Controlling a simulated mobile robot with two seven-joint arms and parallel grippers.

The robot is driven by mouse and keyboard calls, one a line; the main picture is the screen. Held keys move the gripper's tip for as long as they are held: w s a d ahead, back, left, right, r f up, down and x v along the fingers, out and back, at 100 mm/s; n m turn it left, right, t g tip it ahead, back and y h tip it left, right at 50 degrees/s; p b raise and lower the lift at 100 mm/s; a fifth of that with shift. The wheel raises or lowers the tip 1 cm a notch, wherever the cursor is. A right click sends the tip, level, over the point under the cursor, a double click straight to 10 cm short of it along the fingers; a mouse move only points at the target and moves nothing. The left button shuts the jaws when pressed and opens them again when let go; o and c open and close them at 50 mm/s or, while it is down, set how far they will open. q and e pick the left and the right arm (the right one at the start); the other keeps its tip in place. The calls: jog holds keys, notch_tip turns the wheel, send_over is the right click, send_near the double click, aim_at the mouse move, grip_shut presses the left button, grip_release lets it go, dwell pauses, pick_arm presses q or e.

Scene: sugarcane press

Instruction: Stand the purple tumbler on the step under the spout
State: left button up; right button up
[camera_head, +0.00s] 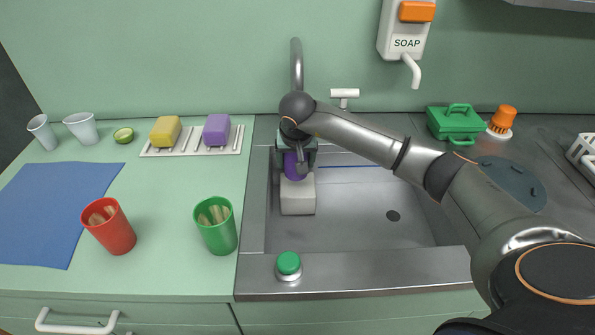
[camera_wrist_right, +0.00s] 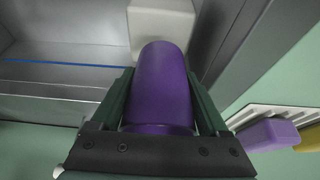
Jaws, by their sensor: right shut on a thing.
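The purple tumbler (camera_head: 290,166) is between the fingers of my right gripper (camera_head: 297,158), which is shut on it. It is at the top of the pale step (camera_head: 298,198) in the sink; I cannot tell whether its base touches. The grey spout (camera_head: 296,60) rises behind my gripper, its lower part hidden by my arm. In the right wrist view the tumbler (camera_wrist_right: 162,85) lies between both fingers, its far end overlapping the pale step (camera_wrist_right: 160,22). My left gripper is not in view.
A steel sink (camera_head: 360,215) surrounds the step. A green button (camera_head: 289,263) sits on its front rim. Red (camera_head: 109,228) and green (camera_head: 215,226) cups stand left, near a rack (camera_head: 190,145) with yellow and purple sponges. A soap dispenser (camera_head: 407,40) hangs on the wall.

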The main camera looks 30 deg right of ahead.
jog(key=shift+w+d+f, duration=0.1)
jog(key=shift+d+f, duration=0.05)
jog(key=shift+f, duration=0.8)
jog(key=shift+w+d+f, duration=0.1)
jog(key=shift+d+f, duration=0.05)
jog(key=shift+f, duration=0.8)
jog(key=shift+f, duration=0.1)
jog(key=shift+f+b, duration=0.15)
jog(key=shift+b, duration=0.15)
jog(key=o, duration=1.2)
jog(key=shift+s, duration=0.1)
jog(key=shift+o, duration=0.2)
jog(key=p+v, duration=0.1)
jog(key=v, duration=1.1)
jog(key=shift+r+p, duration=0.3)
jog(key=shift+p, duration=0.05)
